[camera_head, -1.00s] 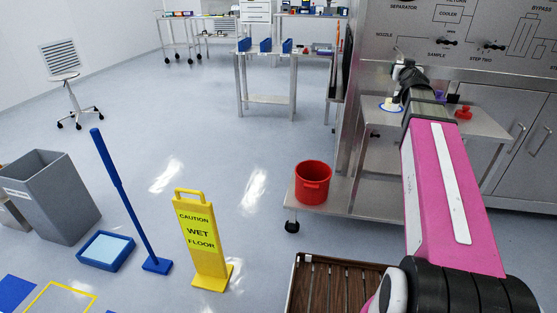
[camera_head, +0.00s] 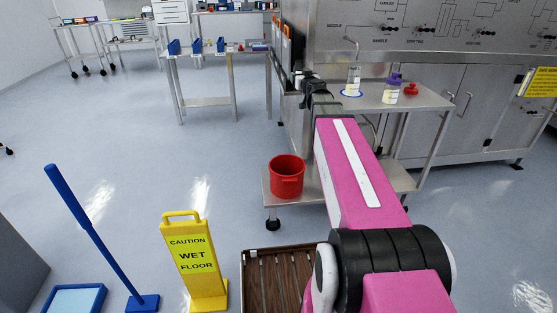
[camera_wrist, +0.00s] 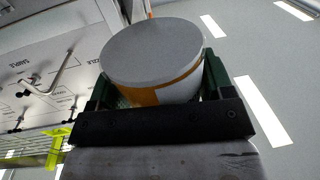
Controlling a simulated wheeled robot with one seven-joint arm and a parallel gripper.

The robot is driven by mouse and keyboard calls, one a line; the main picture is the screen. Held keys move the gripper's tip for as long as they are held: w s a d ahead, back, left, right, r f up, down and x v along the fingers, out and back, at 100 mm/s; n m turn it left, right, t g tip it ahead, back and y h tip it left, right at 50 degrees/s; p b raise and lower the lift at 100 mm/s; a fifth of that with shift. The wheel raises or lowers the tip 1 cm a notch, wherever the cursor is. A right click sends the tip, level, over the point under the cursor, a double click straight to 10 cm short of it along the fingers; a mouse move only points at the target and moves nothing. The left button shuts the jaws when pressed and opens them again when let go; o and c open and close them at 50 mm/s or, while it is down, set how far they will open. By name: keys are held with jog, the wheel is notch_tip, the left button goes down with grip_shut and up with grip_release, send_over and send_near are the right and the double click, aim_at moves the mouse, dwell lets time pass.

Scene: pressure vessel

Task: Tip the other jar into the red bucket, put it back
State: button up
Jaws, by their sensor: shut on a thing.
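My gripper (camera_wrist: 160,84) is shut on a jar (camera_wrist: 152,53), whose round grey end faces the wrist camera, above a white side with an orange band. The green fingers flank it. In the head view my gripper (camera_head: 306,84) is small and dark, left of the steel side table; the held jar is mostly hidden there. The red bucket (camera_head: 287,178) stands upright on the low steel shelf, lower than my gripper and slightly left of it.
A red object (camera_head: 411,89) lies on the steel table (camera_head: 428,98). A bent nozzle (camera_head: 352,44) hangs over the clear jar. A yellow wet-floor sign (camera_head: 193,260), a blue-handled tool (camera_head: 95,235) and a brown slatted tray (camera_head: 256,285) are in front.

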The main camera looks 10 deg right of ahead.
jog(key=s+a+f+n+g+y, duration=0.1)
jog(key=a+f+n+y, duration=0.1)
jog(key=f, duration=1.1)
jog(key=a+f+n+g+y, duration=0.1)
jog(key=a+f+y, duration=0.3)
jog(key=f, duration=0.9)
jog(key=s+a+f+n+g+y, duration=0.1)
jog(key=a+f+n+g+y, duration=0.1)
jog(key=f, duration=1.1)
jog(key=shift+s+a+f+n+y, duration=0.3)
jog(key=shift+a+f+n+y, duration=0.1)
jog(key=shift+a+n+y, duration=0.4)
